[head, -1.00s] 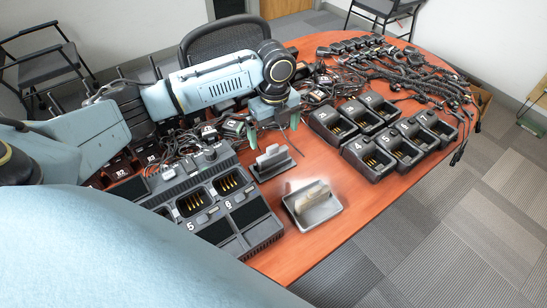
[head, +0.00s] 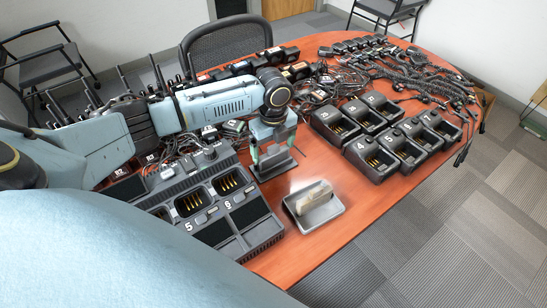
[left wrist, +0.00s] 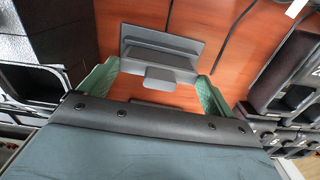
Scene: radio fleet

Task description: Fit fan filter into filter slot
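A small grey upright piece on a flat stand (head: 273,163), which I take for the fan filter in its holder, sits right of the big charger. It shows in the left wrist view as a grey plate (left wrist: 172,50) with a ledge and a small tab. My left gripper (head: 274,149) is over it, open and empty, its green fingers apart on either side; the fingers also show in the left wrist view (left wrist: 157,72). Nearer the table edge, a grey tray (head: 322,222) holds a pale upright block (head: 314,196). I cannot tell where the filter slot is. My right gripper is out of view.
A large charger (head: 215,205) with bays marked 5 and 6 stands close left. Several single chargers (head: 375,158) stand to the right, with cables and microphones (head: 420,75) behind. Bare table (head: 310,165) lies between them. The table edge is close beyond the tray.

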